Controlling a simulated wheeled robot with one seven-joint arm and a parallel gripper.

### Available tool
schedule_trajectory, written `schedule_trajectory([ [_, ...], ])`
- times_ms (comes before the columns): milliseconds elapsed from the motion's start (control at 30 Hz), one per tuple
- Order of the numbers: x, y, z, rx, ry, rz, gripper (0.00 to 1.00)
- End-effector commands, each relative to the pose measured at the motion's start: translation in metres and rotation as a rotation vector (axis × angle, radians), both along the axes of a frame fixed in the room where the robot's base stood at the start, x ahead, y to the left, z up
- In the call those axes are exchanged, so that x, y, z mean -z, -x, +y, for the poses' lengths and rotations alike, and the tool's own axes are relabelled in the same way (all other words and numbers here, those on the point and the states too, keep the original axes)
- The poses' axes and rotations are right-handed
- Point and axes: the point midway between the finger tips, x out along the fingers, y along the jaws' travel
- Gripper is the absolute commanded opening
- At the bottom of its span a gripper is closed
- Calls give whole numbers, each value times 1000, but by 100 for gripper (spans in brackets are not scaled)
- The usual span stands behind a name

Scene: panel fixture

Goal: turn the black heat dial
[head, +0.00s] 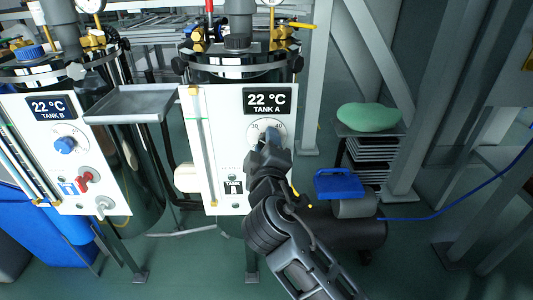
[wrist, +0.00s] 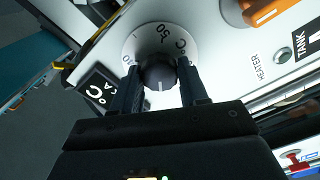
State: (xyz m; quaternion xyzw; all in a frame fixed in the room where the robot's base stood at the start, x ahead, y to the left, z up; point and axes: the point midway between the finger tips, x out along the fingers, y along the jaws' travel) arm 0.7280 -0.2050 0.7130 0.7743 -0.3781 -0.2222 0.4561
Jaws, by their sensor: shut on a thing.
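The black heat dial (wrist: 159,76) sits on a round white scale (wrist: 185,42) on the white Tank A panel (head: 220,130). A white pointer line shows on the dial's face. My gripper (wrist: 162,88) has one finger on each side of the dial and is shut on it. In the head view my gripper (head: 268,150) reaches the panel from below and hides most of the dial. Part of the scale (head: 257,127) shows above it. The Tank A display (head: 267,99) above the dial reads 22 °C.
The Tank B panel (head: 50,135) with a blue knob (head: 65,145) and a red valve handle (head: 84,180) stands at left. A grey tray (head: 140,101) lies between the panels. At right are a green object (head: 369,117) on a rack and a blue-topped machine (head: 339,184).

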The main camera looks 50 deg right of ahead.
Motion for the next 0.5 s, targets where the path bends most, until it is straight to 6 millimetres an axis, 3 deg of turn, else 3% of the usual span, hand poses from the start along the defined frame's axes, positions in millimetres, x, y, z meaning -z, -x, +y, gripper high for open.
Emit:
schedule_trajectory([
  [500, 2, 0, 0, 1, -105, -126, 13],
])
